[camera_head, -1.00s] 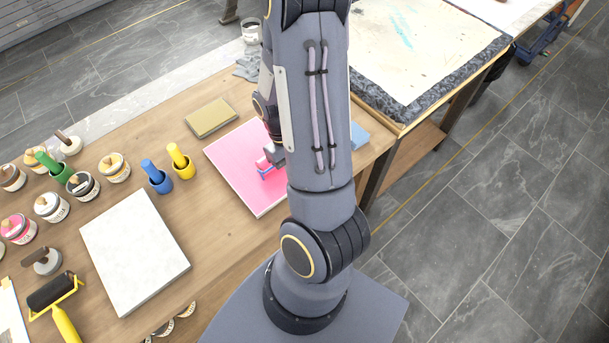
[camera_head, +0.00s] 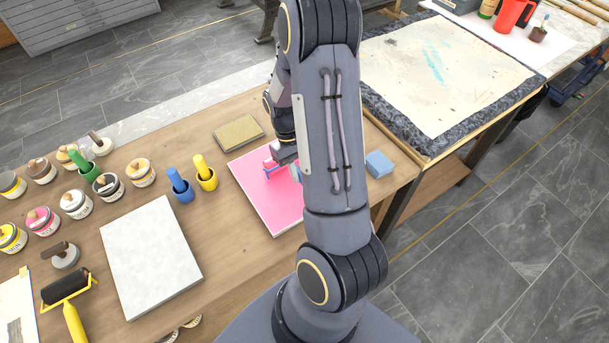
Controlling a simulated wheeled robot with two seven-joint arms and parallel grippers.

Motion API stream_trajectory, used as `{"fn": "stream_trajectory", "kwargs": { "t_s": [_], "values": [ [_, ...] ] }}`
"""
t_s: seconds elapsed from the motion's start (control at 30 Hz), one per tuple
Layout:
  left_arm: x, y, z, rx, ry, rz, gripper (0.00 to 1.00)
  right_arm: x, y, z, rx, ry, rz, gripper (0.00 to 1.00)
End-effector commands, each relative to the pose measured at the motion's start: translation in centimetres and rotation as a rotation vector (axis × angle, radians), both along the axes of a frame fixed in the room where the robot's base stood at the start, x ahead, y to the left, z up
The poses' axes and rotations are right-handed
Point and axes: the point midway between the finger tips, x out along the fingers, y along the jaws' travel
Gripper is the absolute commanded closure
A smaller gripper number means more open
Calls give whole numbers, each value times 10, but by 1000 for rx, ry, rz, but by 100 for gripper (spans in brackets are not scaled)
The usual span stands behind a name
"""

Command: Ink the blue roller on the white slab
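The blue roller (camera_head: 275,169) has a thin blue frame and a pink-looking drum. It is over the pink slab (camera_head: 263,193), near its far side; I cannot tell whether it touches. My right gripper (camera_head: 284,158) is at the roller and appears shut on it, with its fingers and the handle partly hidden by my forearm. The white slab (camera_head: 150,255) lies left of the pink slab, with a bare, pale top. My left gripper is not in view.
Several ink cans stand at left. A black roller with a yellow handle (camera_head: 67,288) lies left of the white slab. A blue block (camera_head: 379,164) sits at right, and a sponge-like pad (camera_head: 238,131) behind.

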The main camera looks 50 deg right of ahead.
Motion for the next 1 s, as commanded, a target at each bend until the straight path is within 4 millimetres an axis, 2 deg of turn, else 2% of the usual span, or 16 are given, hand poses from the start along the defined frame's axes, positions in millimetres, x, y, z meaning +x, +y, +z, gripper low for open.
{"fn": "stream_trajectory", "kwargs": {
  "t_s": [0.2, 0.47, 0.7, 1.0],
  "values": [
    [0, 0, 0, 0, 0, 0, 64, 25, -9, 0, -3, -2, 0, 100],
    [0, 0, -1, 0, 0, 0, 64, 41, -14, 0, -1, -1, 0, 100],
    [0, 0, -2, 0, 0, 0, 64, 68, -22, -1, -1, -1, 0, 100],
    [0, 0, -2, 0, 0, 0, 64, 73, -24, 0, 0, 0, 0, 100]
  ]
}}
